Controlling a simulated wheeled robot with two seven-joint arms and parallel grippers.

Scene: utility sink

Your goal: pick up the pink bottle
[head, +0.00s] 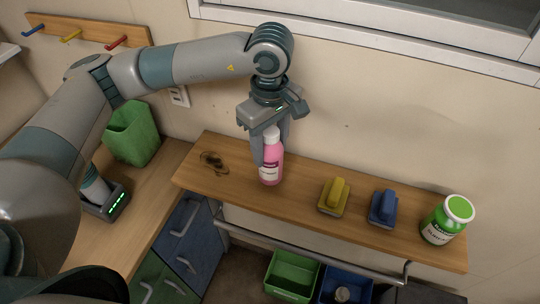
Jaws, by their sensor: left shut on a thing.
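The pink bottle (271,165) with a white cap and a white label stands upright at the wooden shelf (300,203), left of its middle. My left gripper (270,148) comes down from above and is shut on the pink bottle, with its fingers around the upper part. I cannot tell whether the bottle's base touches the shelf. My right gripper is not in view.
A yellow brush (334,196), a blue brush (383,207) and a green jar (447,219) stand on the shelf to the right. A green bin (132,133) stands on the left counter. Green (292,277) and blue crates are below.

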